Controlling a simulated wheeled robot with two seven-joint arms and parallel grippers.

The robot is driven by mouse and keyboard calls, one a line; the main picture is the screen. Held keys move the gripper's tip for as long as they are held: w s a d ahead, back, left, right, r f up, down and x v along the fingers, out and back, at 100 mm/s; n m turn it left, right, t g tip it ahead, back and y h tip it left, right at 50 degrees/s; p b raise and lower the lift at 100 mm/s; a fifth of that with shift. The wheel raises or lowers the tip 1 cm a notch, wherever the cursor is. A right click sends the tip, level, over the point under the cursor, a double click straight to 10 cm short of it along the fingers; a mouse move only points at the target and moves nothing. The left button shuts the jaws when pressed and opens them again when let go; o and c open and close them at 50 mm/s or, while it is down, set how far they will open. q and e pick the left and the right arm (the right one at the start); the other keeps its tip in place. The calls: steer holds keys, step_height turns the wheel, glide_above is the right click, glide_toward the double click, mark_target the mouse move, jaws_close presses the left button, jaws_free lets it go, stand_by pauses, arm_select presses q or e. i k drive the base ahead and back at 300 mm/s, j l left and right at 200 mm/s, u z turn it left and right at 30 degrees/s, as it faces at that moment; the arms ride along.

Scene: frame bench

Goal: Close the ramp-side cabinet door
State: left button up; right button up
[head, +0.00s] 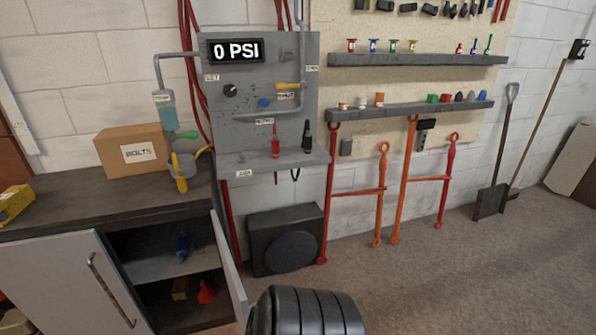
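The grey cabinet (100,218) stands at the lower left under a dark worktop. Its right door (230,268) stands open, swung outward and seen nearly edge-on, with its hinge side at the cabinet's right end. Its left door (62,285), light grey with a long bar handle (108,290), looks shut across the left half. The open right half shows a shelf with a blue item (182,246) and, below, a red funnel-like item (206,291) and a small brown block (180,288). Neither gripper shows in the head view.
A black ribbed rounded shape (305,312), unidentified, rises at the bottom edge, right of the open door. A dark box (285,240) stands behind the door by the wall. Open floor (440,285) lies to the right. A pale slanted panel (572,165) is at far right.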

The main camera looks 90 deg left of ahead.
mark_target(242, 308)
steer(key=i+u, duration=0.1)
steer(key=u, duration=0.35)
steer(key=i+u, duration=0.1)
steer(key=u, duration=0.35)
steer(key=i+u, duration=0.15)
steer(key=u, duration=0.3)
steer(key=i+u, duration=0.1)
steer(key=u, duration=0.4)
steer(key=i+l+u, duration=0.1)
steer(key=u, duration=0.35)
steer(key=i+u, duration=0.15)
steer(key=u, duration=0.3)
steer(key=i+u, duration=0.15)
steer(key=u, duration=0.25)
steer(key=i+l+u, duration=0.1)
steer(key=u, duration=0.35)
steer(key=i+l+u, duration=0.1)
steer(key=u, duration=0.3)
steer(key=l+u, duration=0.25)
steer(key=u, duration=0.2)
steer(key=i+l, duration=0.05)
